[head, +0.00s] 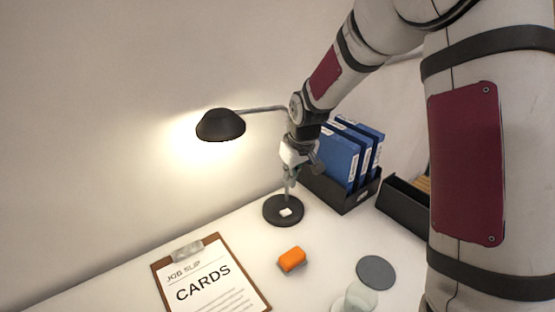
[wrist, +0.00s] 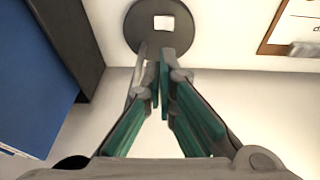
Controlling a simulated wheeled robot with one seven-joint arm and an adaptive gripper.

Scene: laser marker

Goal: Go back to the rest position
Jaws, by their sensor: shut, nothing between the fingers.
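My gripper (wrist: 162,62) is shut and empty in the wrist view, its teal-padded fingers together. In the head view my gripper (head: 289,180) is small and points down in front of the stem of a black desk lamp. The lamp's round base (head: 272,212) carries a small white square (head: 286,212); the base also shows in the wrist view (wrist: 180,38) just past the fingertips. I cannot tell whether the fingers touch the lamp stem. The lamp's shade (head: 220,125) is lit against the wall.
Blue binders (head: 341,157) stand in a black holder (head: 357,201) right of the lamp. A black tray (head: 402,211) is beside it. A clipboard (head: 163,284), an orange block (head: 291,259), a grey disc (head: 376,271) and a pale round piece (head: 361,296) lie at the front. Table left of the lamp is clear.

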